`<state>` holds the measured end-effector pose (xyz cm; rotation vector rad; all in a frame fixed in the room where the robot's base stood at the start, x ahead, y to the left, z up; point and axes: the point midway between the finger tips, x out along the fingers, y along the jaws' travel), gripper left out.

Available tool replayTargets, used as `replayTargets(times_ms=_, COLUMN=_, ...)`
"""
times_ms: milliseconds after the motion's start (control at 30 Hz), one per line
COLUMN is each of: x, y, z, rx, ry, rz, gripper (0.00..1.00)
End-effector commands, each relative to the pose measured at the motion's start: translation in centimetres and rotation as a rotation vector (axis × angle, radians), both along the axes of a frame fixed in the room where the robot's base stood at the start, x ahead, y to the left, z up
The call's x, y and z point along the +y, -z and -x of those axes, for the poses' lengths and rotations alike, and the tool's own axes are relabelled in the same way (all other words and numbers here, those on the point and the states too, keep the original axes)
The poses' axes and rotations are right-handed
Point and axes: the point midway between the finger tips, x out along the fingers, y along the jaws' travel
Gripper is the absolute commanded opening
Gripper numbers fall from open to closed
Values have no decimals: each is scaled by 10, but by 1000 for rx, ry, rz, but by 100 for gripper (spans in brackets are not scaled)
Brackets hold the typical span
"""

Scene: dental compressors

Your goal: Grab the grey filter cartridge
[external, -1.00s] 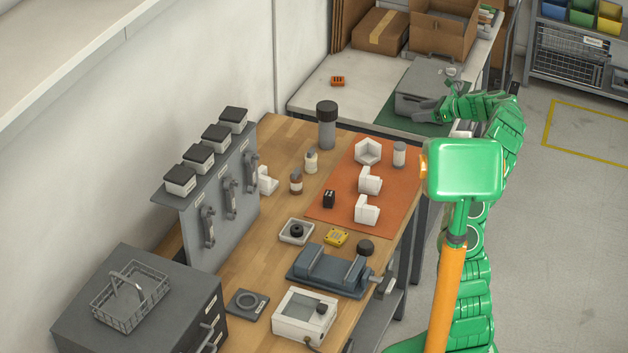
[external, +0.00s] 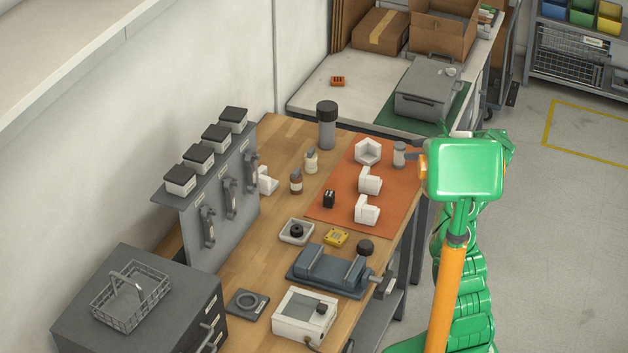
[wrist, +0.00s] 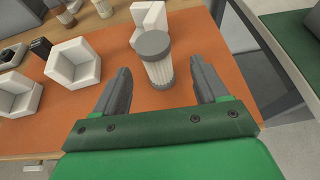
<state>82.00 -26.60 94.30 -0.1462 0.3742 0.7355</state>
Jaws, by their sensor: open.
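The grey filter cartridge (external: 399,155), a pale ribbed cylinder with a grey cap, stands upright near the right edge of the orange mat (external: 340,207). In the wrist view, the cartridge (wrist: 158,70) appears between and slightly beyond the two grey fingers of my gripper (wrist: 160,65). The fingers are open, with a visible gap on each side of it. In the external view, only a bit of grey finger shows just right of the cartridge; my green arm hides the rest.
White angled blocks (external: 367,211) stand on the mat, one (wrist: 150,20) just behind the cartridge in the wrist view. A small black block (external: 329,198) is at the mat's left. A grey case (external: 428,90) sits on the far table. The bench edge is close by on the right.

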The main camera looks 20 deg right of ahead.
Motion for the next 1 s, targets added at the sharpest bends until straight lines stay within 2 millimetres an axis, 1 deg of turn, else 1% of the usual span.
replayTargets(times_ms=33, x=4, y=2, z=-3, rx=0, ry=-1, rz=0, gripper=73)
replayTargets(times_ms=267, x=14, y=8, z=-12, rx=1, ry=0, rz=1, gripper=73)
replayTargets(times_ms=433, x=30, y=18, z=-24, rx=1, ry=-1, rz=2, gripper=73)
replayTargets(times_ms=600, x=40, y=26, z=-36, rx=2, ry=0, rz=2, gripper=73)
replayTargets(times_ms=833, x=42, y=26, z=-38, rx=0, ry=1, rz=1, gripper=73)
replayTargets(times_ms=867, x=42, y=26, z=-38, rx=0, ry=1, rz=1, gripper=71)
replayTargets(times_ms=1000, x=42, y=26, z=-38, rx=1, ry=0, rz=1, gripper=50)
